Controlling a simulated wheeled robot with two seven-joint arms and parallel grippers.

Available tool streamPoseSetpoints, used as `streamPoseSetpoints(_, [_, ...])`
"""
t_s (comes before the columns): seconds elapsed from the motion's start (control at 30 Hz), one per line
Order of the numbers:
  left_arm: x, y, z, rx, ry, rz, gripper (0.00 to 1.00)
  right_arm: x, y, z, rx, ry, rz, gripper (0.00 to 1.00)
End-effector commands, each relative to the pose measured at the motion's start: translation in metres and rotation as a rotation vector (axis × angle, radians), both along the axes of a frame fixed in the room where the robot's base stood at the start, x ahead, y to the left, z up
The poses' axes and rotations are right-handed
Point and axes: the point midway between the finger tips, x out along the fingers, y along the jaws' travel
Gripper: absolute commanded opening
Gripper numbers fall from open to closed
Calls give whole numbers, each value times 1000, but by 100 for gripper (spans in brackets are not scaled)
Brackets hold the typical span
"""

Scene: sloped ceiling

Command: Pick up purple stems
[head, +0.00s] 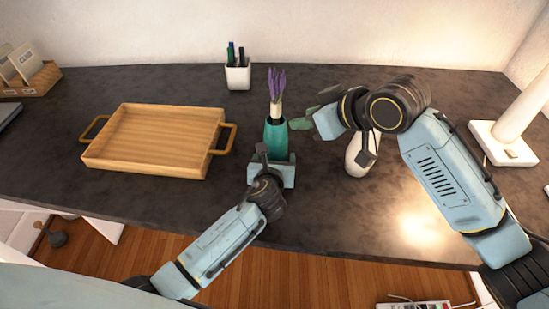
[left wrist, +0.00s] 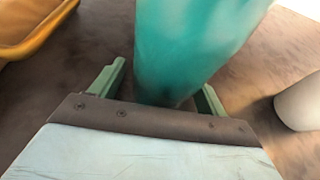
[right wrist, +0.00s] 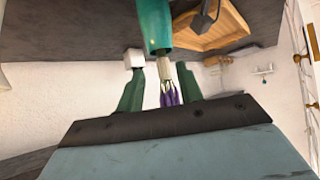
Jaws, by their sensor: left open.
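The purple stems (head: 276,84) stand upright, with a pale wrapped lower part, in a teal vase (head: 276,140). My left gripper (head: 270,157) is low at the vase's near side. In the left wrist view its open fingers lie on either side of the teal vase (left wrist: 190,50). My right gripper (head: 298,116) is just right of the stems' pale lower part. In the right wrist view its green fingers are apart, with the purple stems (right wrist: 169,92) showing between them. I cannot tell whether they touch.
A wooden tray (head: 107,157) lies to the left. A white cup with pens (head: 238,77) stands behind. A white vase (head: 358,160) stands right of the teal vase, partly behind my right arm. A white lamp-like stand (head: 505,140) is at far right.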

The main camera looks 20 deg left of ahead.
Motion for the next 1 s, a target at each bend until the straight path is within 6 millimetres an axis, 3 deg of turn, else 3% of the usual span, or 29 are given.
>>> streamPoseSetpoints(0.03, [0, 0, 0, 0, 0, 0, 73, 0, 0, 0, 0, 0, 0, 36])
streamPoseSetpoints(0.4, [0, 0, 0, 1, 1, 0, 27, 0, 0, 0, 0, 0, 0, 36])
streamPoseSetpoints(0.5, [-1, 0, 0, 1, 1, 0, 27, 0, 0, 0, 0, 0, 0, 36])
streamPoseSetpoints(0.6, [-1, 0, 0, 1, 1, 0, 27, 0, 0, -1, -6, -11, 4, 46])
streamPoseSetpoints(0.73, [-1, 0, 0, 1, 1, 1, 27, 4, -2, -8, -59, -110, 31, 46])
streamPoseSetpoints(1.0, [-1, 0, 0, 1, 1, 1, 27, 20, -8, -33, -417, -667, 229, 46])
